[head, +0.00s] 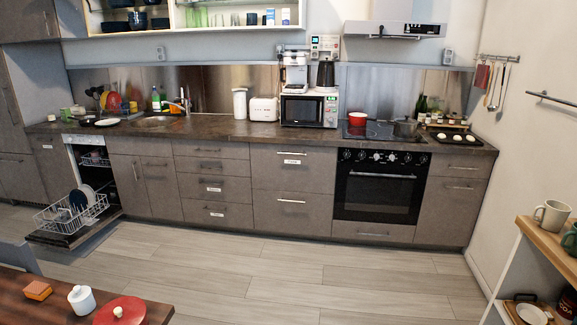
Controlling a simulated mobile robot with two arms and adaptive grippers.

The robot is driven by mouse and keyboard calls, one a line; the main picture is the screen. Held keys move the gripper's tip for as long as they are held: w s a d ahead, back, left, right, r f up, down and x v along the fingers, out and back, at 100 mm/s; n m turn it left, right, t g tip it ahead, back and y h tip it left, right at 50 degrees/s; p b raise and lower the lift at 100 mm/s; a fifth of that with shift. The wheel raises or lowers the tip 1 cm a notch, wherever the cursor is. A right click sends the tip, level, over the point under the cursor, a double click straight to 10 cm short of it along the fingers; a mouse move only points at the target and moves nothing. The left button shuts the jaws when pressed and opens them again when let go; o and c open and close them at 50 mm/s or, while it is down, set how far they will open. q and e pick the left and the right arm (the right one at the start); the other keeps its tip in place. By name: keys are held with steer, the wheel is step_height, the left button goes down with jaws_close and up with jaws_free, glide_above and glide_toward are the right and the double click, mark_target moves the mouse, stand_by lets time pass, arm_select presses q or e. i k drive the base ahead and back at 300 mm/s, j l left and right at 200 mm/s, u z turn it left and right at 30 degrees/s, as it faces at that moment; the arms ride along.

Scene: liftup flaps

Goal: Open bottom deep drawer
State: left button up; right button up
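A grey-brown cabinet column left of the oven has two deep drawer fronts. The bottom deep drawer (292,217) is shut, its front flush with the cabinets. Its horizontal metal handle (291,201) runs near its top edge. The upper deep drawer (280,177) above it is also shut and has a handle with a small white label below it. Neither of my grippers is in view, and nothing touches the drawer.
Wooden floor (290,264) is clear before the drawers. The dishwasher door (70,236) is folded down at left, its lower rack out. The oven (380,187) is shut. A table (60,306) fills the bottom left; a shelf (553,238) stands at right.

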mark_target(276, 210)
steer(key=i+l, duration=0.2)
steer(key=i, duration=0.6)
steer(key=i+l, duration=0.2)
steer(key=i, duration=0.55)
steer(key=i+l+z, duration=0.1)
steer(key=i, duration=0.7)
